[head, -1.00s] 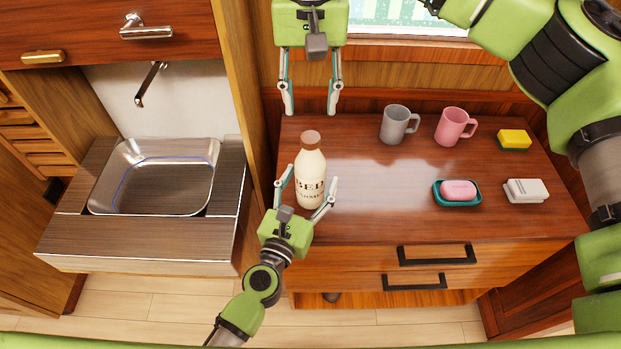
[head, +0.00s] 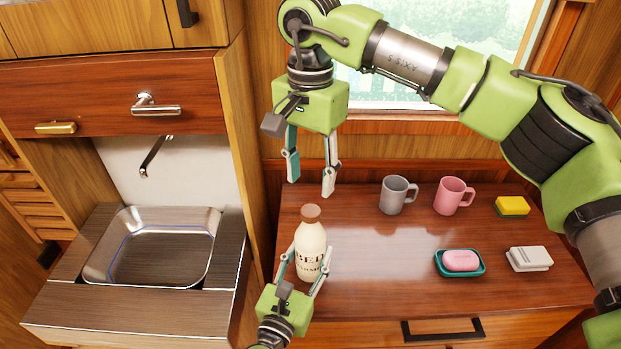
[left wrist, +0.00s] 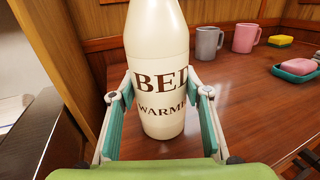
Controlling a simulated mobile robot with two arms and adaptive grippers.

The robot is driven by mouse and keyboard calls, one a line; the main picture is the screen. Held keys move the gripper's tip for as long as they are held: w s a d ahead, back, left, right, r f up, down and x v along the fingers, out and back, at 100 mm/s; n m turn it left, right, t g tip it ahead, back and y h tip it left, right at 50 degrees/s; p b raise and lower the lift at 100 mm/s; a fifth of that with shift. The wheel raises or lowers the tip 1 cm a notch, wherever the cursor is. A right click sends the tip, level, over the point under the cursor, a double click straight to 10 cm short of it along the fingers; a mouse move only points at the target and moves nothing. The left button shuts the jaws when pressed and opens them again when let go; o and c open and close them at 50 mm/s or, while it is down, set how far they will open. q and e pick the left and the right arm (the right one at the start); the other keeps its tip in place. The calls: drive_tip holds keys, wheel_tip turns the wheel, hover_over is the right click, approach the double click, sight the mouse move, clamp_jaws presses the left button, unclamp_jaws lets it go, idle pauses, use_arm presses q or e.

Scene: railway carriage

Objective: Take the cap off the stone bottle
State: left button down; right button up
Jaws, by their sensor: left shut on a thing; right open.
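The stone bottle (head: 310,246) is cream with "BED WARMER" lettering and stands upright at the left of the wooden counter. Its brown cap (head: 311,212) sits on the neck. My left gripper (head: 305,268) is shut on the bottle's body from the front. In the left wrist view, the bottle (left wrist: 158,60) stands between the fingers, and its top is out of frame. My right gripper (head: 310,187) is open and empty, pointing down above the cap, with a gap between fingertips and cap.
A grey mug (head: 393,197), a pink mug (head: 450,196) and a yellow sponge (head: 512,206) stand at the back of the counter (head: 380,275). A teal soap dish (head: 440,268) with pink soap and a white block (head: 530,258) lie right. A sink (head: 105,262) is at left.

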sight(311, 211)
drive_tip(key=m, duration=0.3)
drive_tip(key=shift+m, duration=0.4)
drive_tip(key=m, duration=1)
drive_tip(key=shift+m, duration=0.4)
drive_tip(key=m, duration=1.9)
drive_tip(key=shift+m, duration=0.3)
drive_tip(key=m, duration=0.3)
drive_tip(key=shift+m, duration=0.4)
drive_tip(key=shift+f, duration=4)
